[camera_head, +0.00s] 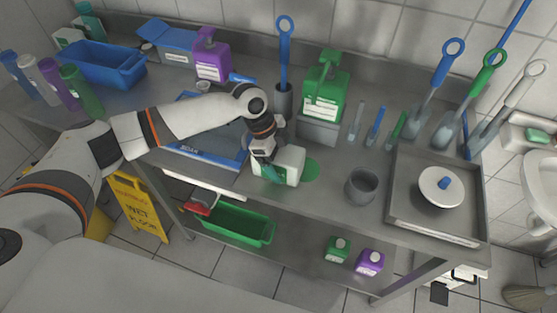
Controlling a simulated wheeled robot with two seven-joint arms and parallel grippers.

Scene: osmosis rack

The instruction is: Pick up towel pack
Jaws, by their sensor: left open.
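A white pack with a green label (292,167), which looks like the towel pack, is at the front part of the steel counter. My left gripper (268,164) reaches down from the left and is open at the pack's left side. The fingertips are small and partly hidden, so I cannot tell whether they touch the pack or straddle it. My left arm comes in from the left across the counter. My right gripper is not in view.
A blue tray (241,163) lies left of the pack. A green patch (312,170) is beside its right side, and a grey cup (361,187) stands farther right. A large green bottle (326,94) and a blue-handled brush (285,48) stand behind. A steel tray (399,218) is at right.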

